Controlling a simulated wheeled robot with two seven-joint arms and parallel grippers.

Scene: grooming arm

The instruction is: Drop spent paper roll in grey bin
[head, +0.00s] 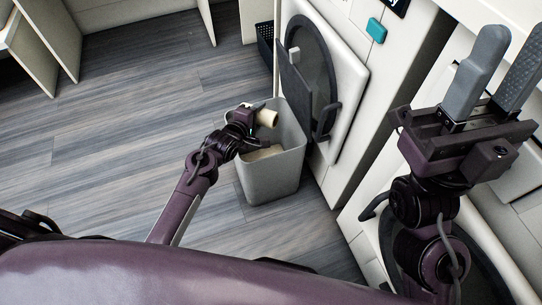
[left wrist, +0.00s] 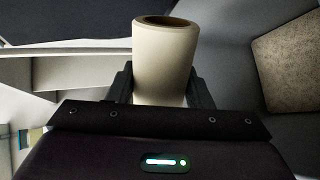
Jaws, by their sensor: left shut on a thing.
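The grey bin (head: 270,178) stands on the floor beside the white front of a machine. My left gripper (head: 257,112) is over the bin's opening. It is shut on the paper roll (head: 267,117), a cream tube with a brown hollow end. In the left wrist view the roll (left wrist: 165,60) stands between the two dark fingers. A tan piece (head: 262,153) lies inside the bin; it also shows in the left wrist view (left wrist: 290,60). My right gripper (head: 497,75) is raised at the right, its two grey fingers apart, with nothing between them.
A white machine with a round dark door (head: 308,75) stands right behind the bin. A dark perforated basket (head: 265,45) is on the floor beyond it. A teal block (head: 376,30) is on the machine's front. The wood floor to the left is clear.

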